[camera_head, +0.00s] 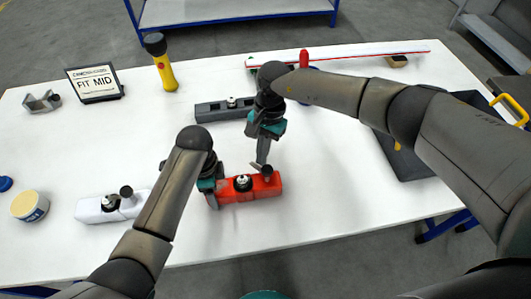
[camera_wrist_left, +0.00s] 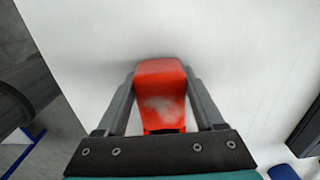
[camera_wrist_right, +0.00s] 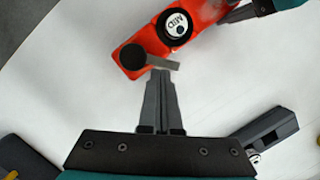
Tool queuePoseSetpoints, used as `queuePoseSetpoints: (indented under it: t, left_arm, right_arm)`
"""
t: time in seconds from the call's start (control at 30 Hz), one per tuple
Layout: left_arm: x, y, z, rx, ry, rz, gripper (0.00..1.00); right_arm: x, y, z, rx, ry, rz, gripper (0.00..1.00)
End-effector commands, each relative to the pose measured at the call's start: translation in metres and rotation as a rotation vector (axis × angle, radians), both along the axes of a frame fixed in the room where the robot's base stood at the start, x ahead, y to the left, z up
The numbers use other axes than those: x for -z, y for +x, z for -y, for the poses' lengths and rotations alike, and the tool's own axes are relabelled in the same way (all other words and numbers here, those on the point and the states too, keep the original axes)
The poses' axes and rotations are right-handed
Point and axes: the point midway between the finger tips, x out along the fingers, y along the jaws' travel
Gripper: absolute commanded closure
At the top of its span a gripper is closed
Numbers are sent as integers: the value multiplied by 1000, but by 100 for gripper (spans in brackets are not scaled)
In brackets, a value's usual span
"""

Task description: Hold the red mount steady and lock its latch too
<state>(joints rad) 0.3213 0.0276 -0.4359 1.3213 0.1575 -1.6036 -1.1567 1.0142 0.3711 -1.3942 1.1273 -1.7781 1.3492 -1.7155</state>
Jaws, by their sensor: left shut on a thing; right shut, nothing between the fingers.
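The red mount (camera_head: 230,194) lies on the white table near the front middle. My left gripper (camera_head: 211,197) is shut on its left end; the left wrist view shows the red body (camera_wrist_left: 160,80) between both fingers. In the right wrist view the mount (camera_wrist_right: 205,12) carries a round cap marked MID (camera_wrist_right: 178,24) and a black knob (camera_wrist_right: 132,56) with a grey latch lever (camera_wrist_right: 162,64). The lever points right, across the end of the body and past its edge. My right gripper (camera_wrist_right: 160,74) is shut and empty, its tips right beside the lever; I cannot tell if they touch.
A white mount (camera_head: 90,212) lies left and a grey mount (camera_head: 205,113) behind. A FIT MID sign (camera_head: 93,84), a yellow torch (camera_head: 165,75) and a tub (camera_head: 27,205) stand left. A long rail (camera_head: 350,55) lies at the back. A dark bin (camera_head: 410,164) is right.

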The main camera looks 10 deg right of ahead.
Motion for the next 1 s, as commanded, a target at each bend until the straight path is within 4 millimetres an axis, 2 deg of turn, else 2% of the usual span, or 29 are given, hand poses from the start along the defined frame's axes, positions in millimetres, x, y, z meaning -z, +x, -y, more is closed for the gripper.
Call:
queuePoseSetpoints:
  t: [0.7, 1.0]
  left_arm:
    - [0, 1, 1, 0, -2, 2, 97]
    - [-1, 1, 1, -1, -2, 2, 97]
  right_arm:
    - [0, -10, -21, -546, 1, -2, 100]
    - [0, -14, -25, -618, 2, -2, 100]
